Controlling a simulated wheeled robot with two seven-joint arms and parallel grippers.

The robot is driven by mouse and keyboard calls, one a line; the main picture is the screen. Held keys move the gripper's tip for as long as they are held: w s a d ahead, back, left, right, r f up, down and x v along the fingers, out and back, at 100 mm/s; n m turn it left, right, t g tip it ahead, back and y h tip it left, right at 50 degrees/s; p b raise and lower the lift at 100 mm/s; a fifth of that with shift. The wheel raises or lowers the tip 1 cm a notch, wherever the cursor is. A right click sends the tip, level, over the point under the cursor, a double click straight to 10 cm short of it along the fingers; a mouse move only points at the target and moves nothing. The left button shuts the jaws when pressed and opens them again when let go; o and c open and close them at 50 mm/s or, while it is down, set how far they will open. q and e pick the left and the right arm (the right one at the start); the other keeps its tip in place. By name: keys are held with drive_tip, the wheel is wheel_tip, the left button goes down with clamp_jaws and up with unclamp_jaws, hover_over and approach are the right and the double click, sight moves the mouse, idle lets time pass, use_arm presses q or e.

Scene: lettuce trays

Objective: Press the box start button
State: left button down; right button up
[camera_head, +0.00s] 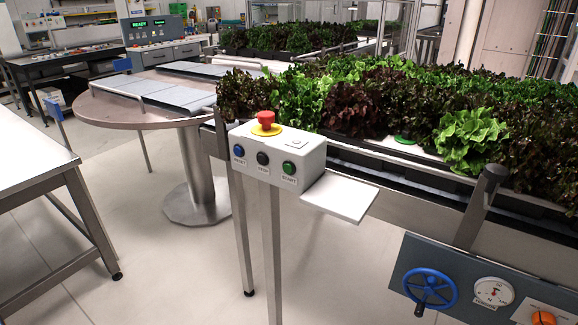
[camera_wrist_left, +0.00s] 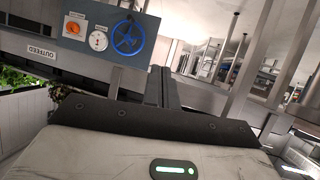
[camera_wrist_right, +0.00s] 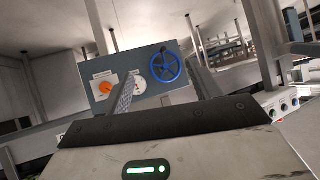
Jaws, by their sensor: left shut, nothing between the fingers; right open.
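The grey control box (camera_head: 277,158) stands on posts in the middle of the head view. Its green START button (camera_head: 289,167) is on the front face at the right. A black button (camera_head: 263,158) and a blue button (camera_head: 239,150) sit to its left, and a red mushroom button (camera_head: 267,120) on a yellow base is on top. The box also shows at the right edge of the right wrist view (camera_wrist_right: 287,102). My left gripper (camera_wrist_left: 161,72) is shut and empty. My right gripper (camera_wrist_right: 163,78) is open and empty. Neither gripper shows in the head view.
A blue-grey panel (camera_head: 470,283) with a blue handwheel (camera_head: 430,288) and a gauge stands at lower right. Lettuce fills the bench behind the box. A round table (camera_head: 125,108) is behind left, and a white table (camera_head: 25,155) at far left. Floor before the box is clear.

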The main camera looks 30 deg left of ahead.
sight(288, 169)
use_arm(q)
drive_tip(key=w+a+r+n+t+y+p, duration=0.1)
drive_tip(key=w+a+r+t+y+p, duration=0.1)
drive_tip(key=w+a+r+t, duration=0.3)
drive_tip(key=w+a+r+t+y+p, duration=0.1)
drive_tip(key=w+r+t, duration=0.25)
drive_tip(key=r, duration=0.45)
drive_tip(key=a+r+n+t+y+p, duration=0.1)
drive_tip(key=a+r+n+y, duration=0.5)
drive_tip(key=y, duration=0.6)
drive_tip(key=w+a+r+p, duration=0.1)
drive_tip(key=a+r, duration=0.1)
drive_tip(key=a, duration=0.1)
drive_tip(key=shift+a+r+n, duration=0.15)
drive_tip(key=shift+n, duration=0.25)
use_arm(e)
drive_tip(key=shift+s+d+r+h, duration=0.15)
drive_tip(key=shift+d+r, duration=0.15)
drive_tip(key=shift+r, duration=0.25)
drive_tip(key=shift+w+d+r+h, duration=0.15)
drive_tip(key=shift+d+r, duration=0.1)
drive_tip(key=shift+r, duration=0.25)
use_arm(q)
drive_tip(key=shift+t, duration=0.25)
use_arm(e)
drive_tip(key=shift+s, duration=0.15)
